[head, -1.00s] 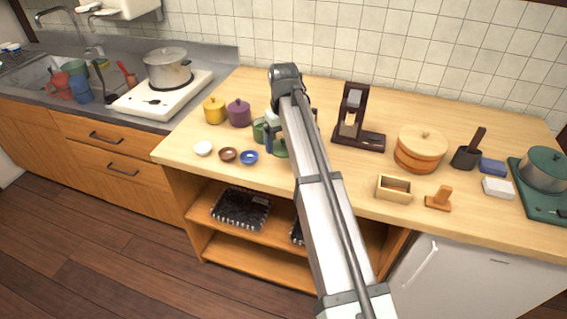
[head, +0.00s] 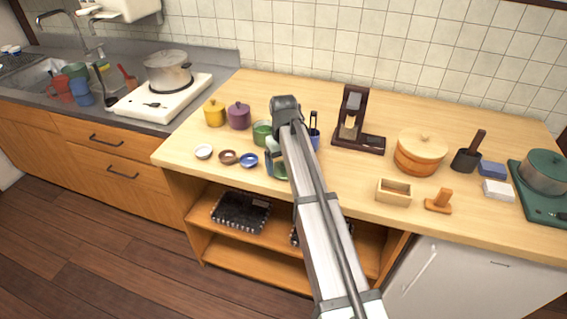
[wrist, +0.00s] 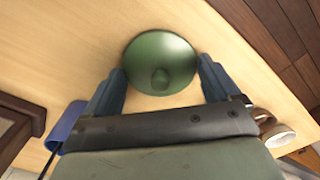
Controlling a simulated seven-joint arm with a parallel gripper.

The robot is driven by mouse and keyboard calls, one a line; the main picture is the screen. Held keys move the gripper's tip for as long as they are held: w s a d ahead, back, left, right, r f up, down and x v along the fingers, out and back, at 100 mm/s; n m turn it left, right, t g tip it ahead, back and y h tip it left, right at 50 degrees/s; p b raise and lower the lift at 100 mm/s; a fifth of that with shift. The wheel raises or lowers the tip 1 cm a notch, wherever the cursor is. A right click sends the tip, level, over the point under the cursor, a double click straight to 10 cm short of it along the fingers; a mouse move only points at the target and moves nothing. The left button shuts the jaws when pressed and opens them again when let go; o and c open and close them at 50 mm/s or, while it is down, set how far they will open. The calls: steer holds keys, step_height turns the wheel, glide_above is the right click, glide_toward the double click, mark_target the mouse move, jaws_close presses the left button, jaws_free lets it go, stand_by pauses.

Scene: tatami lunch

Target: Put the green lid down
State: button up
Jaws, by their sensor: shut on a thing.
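The green lid (wrist: 160,50) is between the two fingers of my gripper (wrist: 161,72) in the wrist view, with its round knob facing the camera. My gripper is shut on it. In the head view a part of the green lid (head: 279,172) shows beside my arm, over the front part of the wooden counter. I cannot tell whether the lid touches the counter. The green pot (head: 262,133) stands just behind it, partly hidden by my arm.
Yellow (head: 214,113) and purple (head: 238,117) lidded pots stand at the back left. White (head: 203,152), brown (head: 227,157) and blue (head: 248,160) small bowls sit close to the left of the lid. A blue utensil holder (head: 315,137) stands right of my arm.

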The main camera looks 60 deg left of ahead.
steer(key=shift+f, duration=0.15)
steer(key=o, duration=0.8)
step_height(320, 180, up, 12)
steer(key=shift+r, duration=0.2)
stand_by(0.3)
